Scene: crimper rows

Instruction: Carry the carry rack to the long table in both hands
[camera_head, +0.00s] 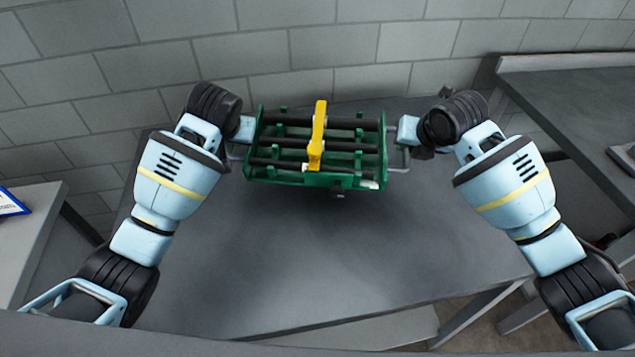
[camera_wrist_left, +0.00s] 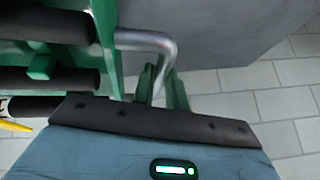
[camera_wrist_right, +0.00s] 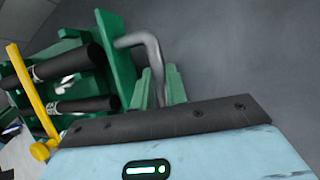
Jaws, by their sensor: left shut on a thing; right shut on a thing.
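The green carry rack (camera_head: 378,178) is level over the far part of a grey table (camera_head: 330,260), with a soft shadow on the top below it. I cannot tell whether it touches the table. It holds black rods (camera_head: 345,122) and a yellow bar stands across its middle (camera_head: 318,135). My left gripper (camera_head: 240,135) is shut on the rack's left metal handle, which shows in the left wrist view (camera_wrist_left: 160,42). My right gripper (camera_head: 405,140) is shut on the right handle, seen in the right wrist view (camera_wrist_right: 150,48).
A grey block wall (camera_head: 290,50) runs close behind the table. Another dark table (camera_head: 570,100) stands at the right, with a grey item (camera_head: 624,158) on it. A light surface (camera_head: 25,235) with a blue-edged item (camera_head: 10,205) is at the left. The table front is clear.

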